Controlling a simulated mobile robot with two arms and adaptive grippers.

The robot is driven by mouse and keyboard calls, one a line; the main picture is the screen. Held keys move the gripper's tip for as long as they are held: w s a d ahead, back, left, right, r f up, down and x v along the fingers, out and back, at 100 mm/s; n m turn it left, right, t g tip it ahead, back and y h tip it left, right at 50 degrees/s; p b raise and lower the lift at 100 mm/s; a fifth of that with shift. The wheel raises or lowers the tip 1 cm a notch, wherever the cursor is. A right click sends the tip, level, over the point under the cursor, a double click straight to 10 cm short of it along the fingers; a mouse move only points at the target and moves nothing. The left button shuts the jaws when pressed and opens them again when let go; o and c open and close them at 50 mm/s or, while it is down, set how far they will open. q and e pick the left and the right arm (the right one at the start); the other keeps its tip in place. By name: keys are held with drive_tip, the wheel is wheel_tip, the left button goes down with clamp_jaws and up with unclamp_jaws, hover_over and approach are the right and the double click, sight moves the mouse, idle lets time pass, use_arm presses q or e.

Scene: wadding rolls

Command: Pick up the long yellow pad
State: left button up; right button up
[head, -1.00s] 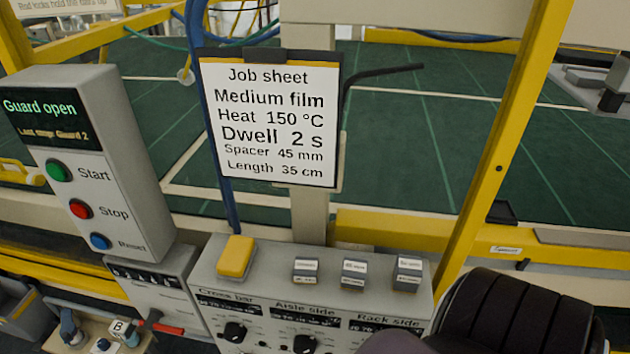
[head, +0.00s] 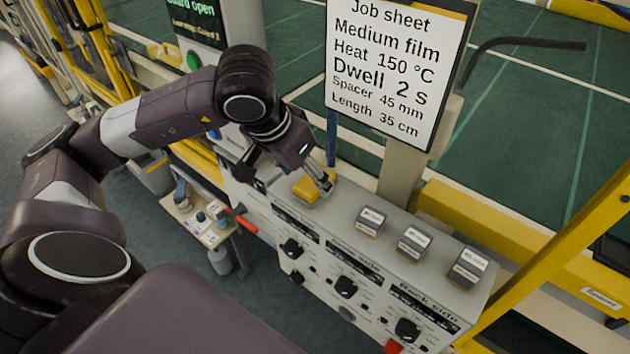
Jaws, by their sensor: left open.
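The yellow pad (head: 306,191) lies on top of the grey control box, at the left end of its upper face. It looks like a small block with rounded edges. My left gripper (head: 323,179) reaches down over it from the upper left, with its grey fingers close to the pad's right side. It is open. The wrist and fingers partly cover the pad, and I cannot tell whether a finger touches it. My right gripper is not in view.
Several small grey labelled blocks (head: 414,241) stand in a row right of the pad on the control box (head: 340,232). The job sheet (head: 390,70) hangs behind on a post. A yellow frame bar (head: 545,265) rises at the right. A small stand (head: 205,225) is at lower left.

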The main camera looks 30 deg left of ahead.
sight(312, 183)
use_arm(q)
drive_tip(key=p+x, duration=0.1)
drive_tip(key=x, duration=0.2)
drive_tip(key=shift+w+d, duration=0.15)
drive_tip(key=shift+w, duration=0.15)
drive_tip(key=shift+w+f, duration=0.2)
drive_tip(key=shift+f, duration=0.25)
drive_tip(key=c, duration=1.4)
drive_tip(key=shift+o, duration=0.2)
drive_tip(key=shift+r, duration=0.15)
